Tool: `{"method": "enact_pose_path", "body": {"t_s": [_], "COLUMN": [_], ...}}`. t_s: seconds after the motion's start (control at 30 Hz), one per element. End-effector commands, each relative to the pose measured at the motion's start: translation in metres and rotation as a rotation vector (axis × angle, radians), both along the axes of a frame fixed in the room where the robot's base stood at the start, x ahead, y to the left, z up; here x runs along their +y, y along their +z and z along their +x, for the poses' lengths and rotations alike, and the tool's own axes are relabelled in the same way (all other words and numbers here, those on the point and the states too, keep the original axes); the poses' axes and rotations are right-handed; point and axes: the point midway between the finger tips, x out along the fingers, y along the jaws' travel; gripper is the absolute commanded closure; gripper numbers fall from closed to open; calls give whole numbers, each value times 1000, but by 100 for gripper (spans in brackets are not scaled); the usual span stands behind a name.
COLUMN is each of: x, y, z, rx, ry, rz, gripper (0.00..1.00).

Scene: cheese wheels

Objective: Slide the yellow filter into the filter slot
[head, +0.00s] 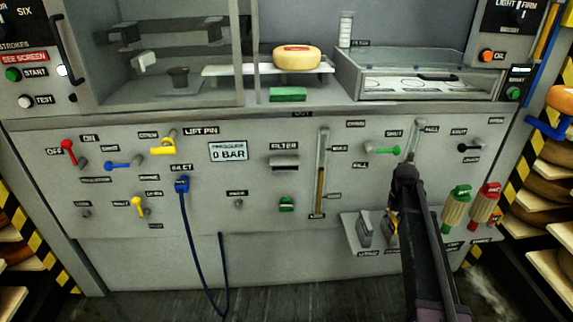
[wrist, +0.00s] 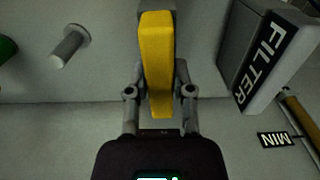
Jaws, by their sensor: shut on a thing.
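The yellow filter (wrist: 157,60) is a slim yellow bar between my gripper's fingers (wrist: 158,82) in the wrist view. My gripper is shut on it. In the head view part of the yellow filter (head: 391,229) shows at the left edge of my arm, by the small shelf low on the panel. My arm hides the gripper there. I cannot tell whether the filter still touches the shelf. The filter slot (head: 284,163) is a dark horizontal opening under the FILTER label, left of the shelf and higher. It looks empty.
A grey block (wrist: 262,55) marked FILTER is beside the yellow filter. The small shelf (head: 352,235) juts from the panel. A sight tube (head: 321,180) stands between slot and shelf. Green (head: 457,206) and red (head: 486,204) topped objects are right of my arm.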

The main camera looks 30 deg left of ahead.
Motion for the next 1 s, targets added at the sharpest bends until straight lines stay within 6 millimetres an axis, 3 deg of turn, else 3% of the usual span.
{"method": "enact_pose_path", "body": {"t_s": [1.0], "x": [-1], "y": [19], "z": [0], "rx": [0], "ry": [-1], "rz": [0], "gripper": [100]}}
